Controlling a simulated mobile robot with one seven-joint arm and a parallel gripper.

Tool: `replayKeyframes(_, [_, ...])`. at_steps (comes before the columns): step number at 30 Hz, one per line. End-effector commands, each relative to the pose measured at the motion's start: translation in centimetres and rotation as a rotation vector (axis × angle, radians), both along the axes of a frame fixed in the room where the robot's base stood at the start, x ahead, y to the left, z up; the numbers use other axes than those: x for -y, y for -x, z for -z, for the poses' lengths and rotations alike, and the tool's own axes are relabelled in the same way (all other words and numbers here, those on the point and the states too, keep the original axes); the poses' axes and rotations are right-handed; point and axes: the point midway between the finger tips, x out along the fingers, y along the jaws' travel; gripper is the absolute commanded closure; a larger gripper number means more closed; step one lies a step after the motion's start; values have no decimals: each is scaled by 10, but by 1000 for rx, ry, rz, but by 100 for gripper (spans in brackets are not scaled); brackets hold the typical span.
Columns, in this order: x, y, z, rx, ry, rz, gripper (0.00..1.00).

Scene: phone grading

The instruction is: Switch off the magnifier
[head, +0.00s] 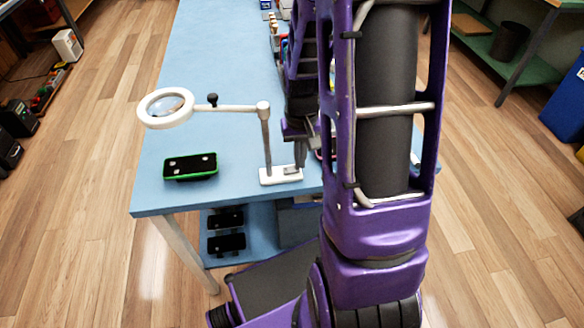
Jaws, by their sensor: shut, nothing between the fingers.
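The magnifier (167,119) is a white ring with a clear lens, on a white jointed arm with a black knob. The arm runs right to a grey post on a white base (270,180) near the table's front edge. A small grey part, perhaps the switch, shows on the right of the base. I cannot tell whether the ring is lit. My gripper (300,164) points down, shut and empty, at the right side of the base, behind the post. Its tips are close above or touching the base; I cannot tell which. My arm hides part of the table to the right.
A black phone-like device with a green edge (190,167) lies on the blue table (225,60) below the ring. Dark devices (226,243) lie on a lower shelf. Several small items stand at the back, partly hidden by my arm. The table's back left is clear.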

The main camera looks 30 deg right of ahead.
Motion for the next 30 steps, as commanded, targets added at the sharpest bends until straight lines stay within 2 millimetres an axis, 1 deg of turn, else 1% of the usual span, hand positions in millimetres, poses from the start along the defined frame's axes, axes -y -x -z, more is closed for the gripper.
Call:
replayKeyframes(7, [0, 0, 5, 0, 0, 0, 100])
replayKeyframes(11, [0, 0, 1, 0, 0, 0, 100])
replayKeyframes(14, [0, 0, -4, 0, 0, 0, 100])
replayKeyframes(30, [0, 0, -48, 1, 0, 0, 100])
